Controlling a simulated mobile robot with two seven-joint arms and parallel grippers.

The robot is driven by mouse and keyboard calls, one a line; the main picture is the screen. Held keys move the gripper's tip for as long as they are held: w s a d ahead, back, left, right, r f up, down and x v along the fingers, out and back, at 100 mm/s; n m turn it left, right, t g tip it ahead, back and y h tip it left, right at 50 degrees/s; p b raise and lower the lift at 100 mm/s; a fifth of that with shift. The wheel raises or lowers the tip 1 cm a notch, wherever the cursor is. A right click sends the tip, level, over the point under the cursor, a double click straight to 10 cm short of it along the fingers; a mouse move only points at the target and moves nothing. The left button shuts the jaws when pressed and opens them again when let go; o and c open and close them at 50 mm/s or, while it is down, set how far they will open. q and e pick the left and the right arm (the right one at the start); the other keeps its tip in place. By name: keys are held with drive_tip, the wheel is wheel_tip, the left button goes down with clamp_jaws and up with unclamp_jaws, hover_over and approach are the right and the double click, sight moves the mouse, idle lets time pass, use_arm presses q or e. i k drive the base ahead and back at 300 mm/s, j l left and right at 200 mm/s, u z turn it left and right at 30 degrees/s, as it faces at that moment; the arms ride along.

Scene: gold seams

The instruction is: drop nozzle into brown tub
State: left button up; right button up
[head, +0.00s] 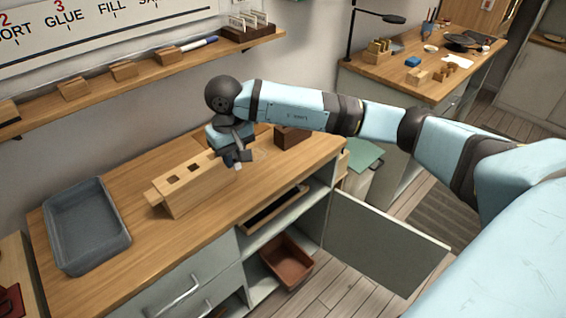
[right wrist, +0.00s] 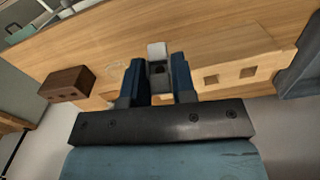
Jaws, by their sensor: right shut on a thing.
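My right gripper (head: 236,155) is above the worktop, at the right end of a wooden block with square holes (head: 190,183). It is shut on the nozzle, a small piece with a pale tip and dark body. In the right wrist view the nozzle (right wrist: 157,50) sits between the blue fingers (right wrist: 155,80). In the head view the arm and fingers mostly hide it. The brown tub (head: 287,259) stands low inside the open cabinet, below and to the right of the gripper. My left gripper is not in view.
The cabinet door (head: 385,240) stands open to the right of the brown tub. A grey tray (head: 87,226) lies at the worktop's left. A dark brown block (right wrist: 67,84) stands near the gripper. A wall shelf (head: 140,80) runs behind. The worktop's front strip is clear.

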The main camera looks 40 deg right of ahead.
sight(284, 261)
drive_tip(key=z, duration=1.15)
